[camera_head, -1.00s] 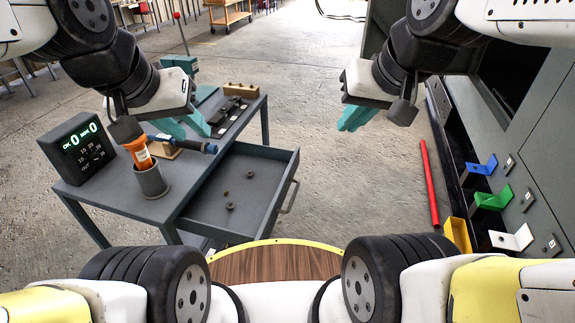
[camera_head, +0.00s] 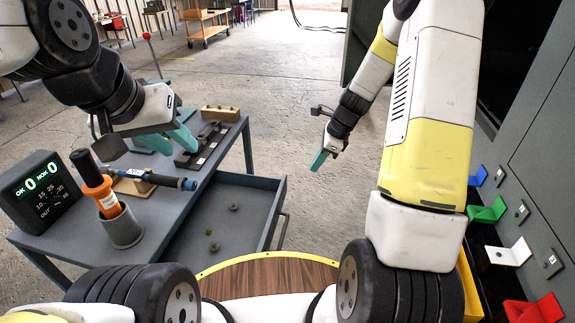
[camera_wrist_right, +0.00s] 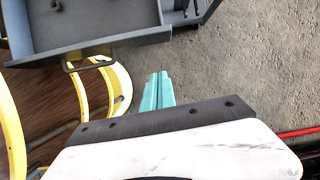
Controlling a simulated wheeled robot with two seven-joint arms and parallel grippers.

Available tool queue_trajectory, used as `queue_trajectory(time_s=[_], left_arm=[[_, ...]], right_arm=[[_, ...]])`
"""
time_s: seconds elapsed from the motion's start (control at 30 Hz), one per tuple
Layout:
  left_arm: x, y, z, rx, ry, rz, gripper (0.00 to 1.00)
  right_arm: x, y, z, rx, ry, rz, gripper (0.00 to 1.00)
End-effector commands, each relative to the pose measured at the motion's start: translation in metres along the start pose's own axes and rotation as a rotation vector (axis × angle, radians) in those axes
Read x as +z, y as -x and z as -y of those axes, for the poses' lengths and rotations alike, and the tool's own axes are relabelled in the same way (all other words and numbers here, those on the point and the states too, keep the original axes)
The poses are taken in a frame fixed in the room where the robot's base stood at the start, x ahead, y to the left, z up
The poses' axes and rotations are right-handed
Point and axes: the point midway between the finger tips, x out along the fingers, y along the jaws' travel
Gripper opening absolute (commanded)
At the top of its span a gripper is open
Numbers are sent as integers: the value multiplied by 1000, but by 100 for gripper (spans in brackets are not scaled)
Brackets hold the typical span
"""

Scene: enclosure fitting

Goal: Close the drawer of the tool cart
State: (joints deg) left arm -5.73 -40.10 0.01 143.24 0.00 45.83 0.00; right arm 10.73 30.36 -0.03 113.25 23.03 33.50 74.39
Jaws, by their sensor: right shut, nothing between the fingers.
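The grey tool cart (camera_head: 58,242) stands at the left. Its drawer (camera_head: 262,186) is pulled out towards the right, with a few small round parts inside. The drawer's handle (camera_head: 284,231) is on its right-hand front; it also shows in the right wrist view (camera_wrist_right: 91,64). My right gripper (camera_head: 318,162) is shut and empty, to the right of the drawer and apart from the handle. Its teal fingers (camera_wrist_right: 158,90) point towards the drawer side in the wrist view. My left gripper (camera_head: 170,140) is open and empty above the cart top.
On the cart top are a display box (camera_head: 42,192), a cup (camera_head: 121,230) holding an orange-handled tool, a blue-and-black tool (camera_head: 160,180) and a wooden block (camera_head: 220,113). Coloured brackets (camera_head: 488,210) line the cabinet at right. Floor right of the drawer is clear.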

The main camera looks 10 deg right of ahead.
Motion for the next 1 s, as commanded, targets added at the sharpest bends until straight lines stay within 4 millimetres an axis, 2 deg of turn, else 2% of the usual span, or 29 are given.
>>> queue_trajectory(time_s=[0.27, 0.7, 0.8, 1.0], left_arm=[[0, 0, 0, 0, 0, 0, 33], [0, 0, 0, 0, 0, 0, 33], [0, 0, 0, 0, 0, 0, 33], [0, 0, 0, 0, 0, 0, 33]], right_arm=[[-6, -30, 2, 14, -65, 2, 0], [-3, -118, 0, 14, -59, 3, 0], [14, -121, 2, 11, -56, 3, 0], [29, -127, 3, 11, -60, 2, 0]])
